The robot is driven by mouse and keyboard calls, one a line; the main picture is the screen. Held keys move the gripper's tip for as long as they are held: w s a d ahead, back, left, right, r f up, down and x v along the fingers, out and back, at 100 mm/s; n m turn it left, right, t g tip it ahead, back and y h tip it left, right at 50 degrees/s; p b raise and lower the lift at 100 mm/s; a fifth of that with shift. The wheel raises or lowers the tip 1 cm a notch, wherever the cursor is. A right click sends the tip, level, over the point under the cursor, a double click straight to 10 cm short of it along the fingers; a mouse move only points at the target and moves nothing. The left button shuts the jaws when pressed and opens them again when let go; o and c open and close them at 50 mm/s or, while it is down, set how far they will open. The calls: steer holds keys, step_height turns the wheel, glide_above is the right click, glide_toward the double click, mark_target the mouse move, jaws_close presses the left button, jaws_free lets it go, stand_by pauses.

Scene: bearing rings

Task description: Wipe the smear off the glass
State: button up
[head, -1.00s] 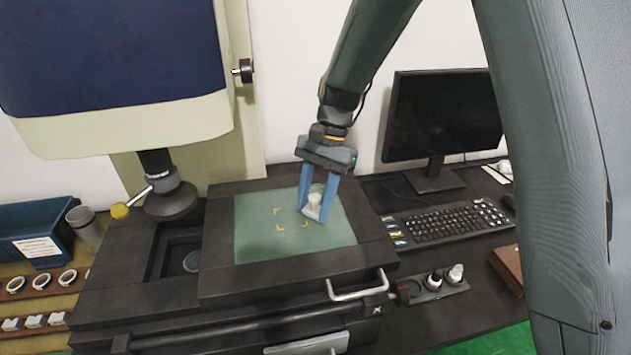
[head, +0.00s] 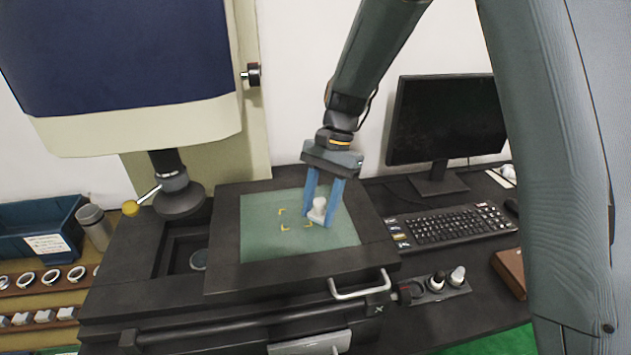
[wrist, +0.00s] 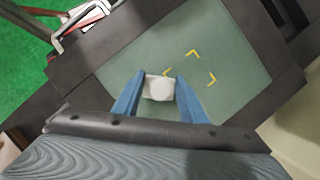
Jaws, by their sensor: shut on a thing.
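The glass (head: 270,240) is a greenish pane set in the dark stage, with yellow corner marks on it; it also shows in the wrist view (wrist: 130,55). My gripper (head: 322,212) is over the right part of the glass, its blue fingers pointing down. It is shut on a small white wiper with a rounded knob (head: 318,210), which shows between the fingers in the wrist view (wrist: 158,88). The wiper is at or just above the glass; I cannot tell if it touches. I cannot make out a smear on the glass.
A column with a round lens (head: 180,200) stands left of the glass. A metal handle (head: 360,287) juts from the stage front. A blue bin (head: 40,228) is at far left.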

mark_target(316, 202)
steer(key=r+p, duration=0.1)
steer(key=r, duration=0.2)
steer(key=shift+a+r+p, duration=0.3)
steer(key=shift+a+p, duration=0.05)
steer(key=shift+p, duration=0.05)
steer(key=shift+r+p, duration=1.5)
steer(key=shift+r, duration=0.45)
